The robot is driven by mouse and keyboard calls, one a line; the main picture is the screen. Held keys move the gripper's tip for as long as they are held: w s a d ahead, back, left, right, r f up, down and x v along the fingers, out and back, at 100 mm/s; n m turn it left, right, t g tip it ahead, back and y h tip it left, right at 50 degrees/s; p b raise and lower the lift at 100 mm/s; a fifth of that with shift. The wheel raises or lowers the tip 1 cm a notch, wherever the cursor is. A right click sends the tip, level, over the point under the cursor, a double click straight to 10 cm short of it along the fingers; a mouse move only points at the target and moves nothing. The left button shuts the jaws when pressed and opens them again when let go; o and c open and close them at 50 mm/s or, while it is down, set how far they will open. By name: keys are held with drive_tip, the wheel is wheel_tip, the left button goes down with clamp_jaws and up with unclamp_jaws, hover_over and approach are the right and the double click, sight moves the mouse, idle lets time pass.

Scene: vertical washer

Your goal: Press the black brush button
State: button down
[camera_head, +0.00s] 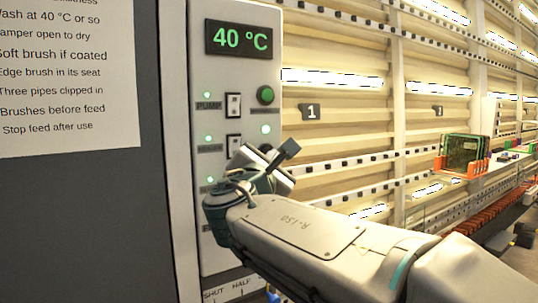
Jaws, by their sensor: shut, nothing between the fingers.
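The pale control panel (235,85) stands upright at left centre, with a green 40 °C display (239,38) at its top. Two rocker switches show on it: an upper one (233,105) beside the PUMP label and a lower one (233,144) whose label is too blurred to read. A round green button (265,95) sits to the right of the upper switch. I cannot make out a black brush button; my gripper and wrist cover the panel's lower middle. My gripper (288,151) is shut and empty, in front of the panel's right edge; contact cannot be told.
A dark wall with a paper notice (66,70) is left of the panel. Right of it are ribbed shelves with lit strips. An orange rack (461,165) holding green boards stands at the right. SHUT and HALF labels (226,291) show below the panel.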

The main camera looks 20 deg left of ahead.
drive_tip(key=shift+w+a, duration=0.25)
drive_tip(key=shift+a, duration=0.05)
idle(0.8)
idle(0.3)
drive_tip(key=shift+s+d+b, duration=0.45)
drive_tip(key=shift+s+d, duration=0.1)
drive_tip(key=shift+d, duration=0.05)
drive_tip(key=s+d+b, duration=0.2)
drive_tip(key=s+d, duration=0.1)
drive_tip(key=shift+s+d, duration=0.1)
drive_tip(key=shift+d, duration=0.3)
idle(0.6)
